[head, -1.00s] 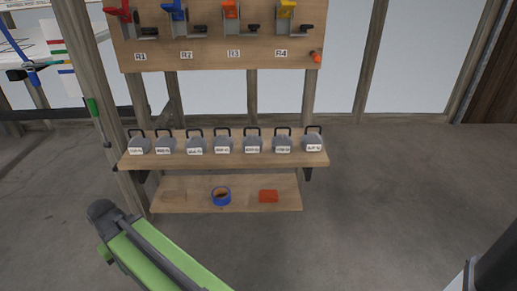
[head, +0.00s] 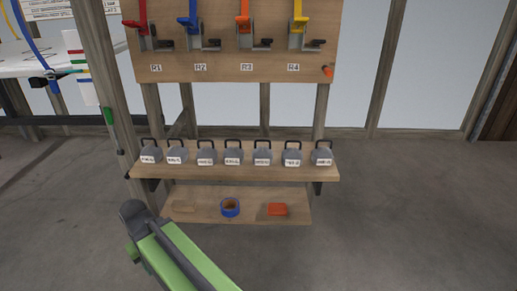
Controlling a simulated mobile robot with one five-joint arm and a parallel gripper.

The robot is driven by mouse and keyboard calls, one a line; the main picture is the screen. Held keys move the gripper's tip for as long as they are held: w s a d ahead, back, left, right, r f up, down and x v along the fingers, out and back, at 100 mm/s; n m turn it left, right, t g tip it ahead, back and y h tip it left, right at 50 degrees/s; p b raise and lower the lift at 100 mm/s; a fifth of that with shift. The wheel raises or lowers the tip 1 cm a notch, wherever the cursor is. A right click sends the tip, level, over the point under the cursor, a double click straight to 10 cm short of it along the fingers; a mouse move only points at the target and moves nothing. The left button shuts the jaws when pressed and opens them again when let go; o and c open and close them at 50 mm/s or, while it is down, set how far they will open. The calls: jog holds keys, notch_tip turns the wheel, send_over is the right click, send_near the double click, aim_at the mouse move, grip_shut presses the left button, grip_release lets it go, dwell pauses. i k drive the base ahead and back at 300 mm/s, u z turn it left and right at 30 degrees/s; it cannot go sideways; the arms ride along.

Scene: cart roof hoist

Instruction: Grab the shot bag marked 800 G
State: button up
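Several grey shot bags with black handles stand in a row on the upper wooden shelf (head: 240,172) in the head view. Each has a white label on its front, but the print is too small to read, so I cannot tell which one is marked 800 G. The leftmost bag (head: 151,152) and the rightmost bag (head: 322,155) sit near the shelf ends. My green arm shows at the lower left, in front of the lower shelf. My gripper's fingers cannot be made out.
A lower shelf (head: 256,208) holds a blue tape roll (head: 230,207) and an orange block (head: 277,209). Above, a wooden board (head: 215,68) carries coloured levers labelled R1 to R4. A wooden post (head: 103,85) stands left of the shelves. The floor (head: 420,190) at right is clear.

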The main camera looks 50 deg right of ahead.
aim_at(263, 156)
jog(key=z, duration=0.15)
jog(key=i, duration=1.35)
jog(key=u, duration=0.25)
